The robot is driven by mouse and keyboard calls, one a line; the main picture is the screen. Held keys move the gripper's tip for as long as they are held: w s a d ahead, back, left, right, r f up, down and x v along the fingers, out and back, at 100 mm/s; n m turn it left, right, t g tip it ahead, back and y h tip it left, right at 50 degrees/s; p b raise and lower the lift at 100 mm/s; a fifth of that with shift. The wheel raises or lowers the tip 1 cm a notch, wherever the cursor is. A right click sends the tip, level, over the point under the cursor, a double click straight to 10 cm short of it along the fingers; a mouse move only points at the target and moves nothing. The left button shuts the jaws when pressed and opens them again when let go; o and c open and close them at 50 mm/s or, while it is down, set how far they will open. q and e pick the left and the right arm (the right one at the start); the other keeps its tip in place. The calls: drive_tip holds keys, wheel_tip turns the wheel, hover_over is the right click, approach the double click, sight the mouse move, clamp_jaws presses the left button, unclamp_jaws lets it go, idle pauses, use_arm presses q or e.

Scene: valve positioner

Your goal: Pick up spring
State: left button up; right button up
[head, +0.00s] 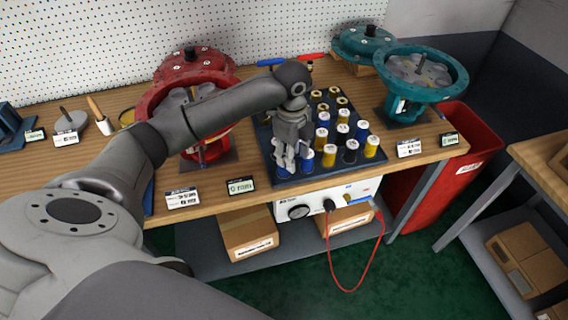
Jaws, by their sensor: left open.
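A dark tray (318,176) near the middle of the bench holds several short cylinders in rows, which look like the springs. In the front rows, a blue one (321,136), a yellow one (329,155) and a black one (350,151) stand upright. Others further back have brass-coloured tops. My left gripper (291,166) points down over the front left of the tray. It is open, with blue cylinders right by its fingers. I cannot tell whether it touches any. The gripper and forearm hide the tray's left part. My right gripper is out of view.
A red valve housing (160,97) stands left of the tray, partly behind my arm. A teal one (455,72) stands at the right. A white box with a gauge (299,212) and a red cable (357,287) is below the bench front. A red bin (440,185) stands right.

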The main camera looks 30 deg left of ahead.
use_arm(q)
drive_tip(key=shift+m, duration=0.4)
drive_tip(key=a+r, duration=0.2)
drive_tip(key=r, duration=0.1)
drive_tip(key=a+r, duration=0.1)
drive_tip(key=shift+w+a+r, duration=0.2)
drive_tip(key=shift+w+a, duration=0.05)
drive_tip(key=shift+a, duration=0.05)
wheel_tip(320, 180, down, 4)
drive_tip(key=shift+w+a+f+p, duration=0.1)
drive_tip(key=shift+f+p, duration=0.05)
drive_tip(key=shift+p, duration=0.2)
drive_tip(key=shift+f, duration=0.6)
drive_tip(key=f, duration=0.2)
drive_tip(key=f+p, duration=0.1)
drive_tip(key=f, duration=0.1)
drive_tip(key=shift+d+f, duration=0.2)
drive_tip(key=shift+f, duration=0.2)
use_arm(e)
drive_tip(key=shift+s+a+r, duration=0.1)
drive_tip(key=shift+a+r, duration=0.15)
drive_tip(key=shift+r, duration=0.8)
use_arm(q)
drive_tip(key=shift+c, duration=0.4)
drive_tip(key=shift+w, duration=0.1)
drive_tip(key=c, duration=0.8)
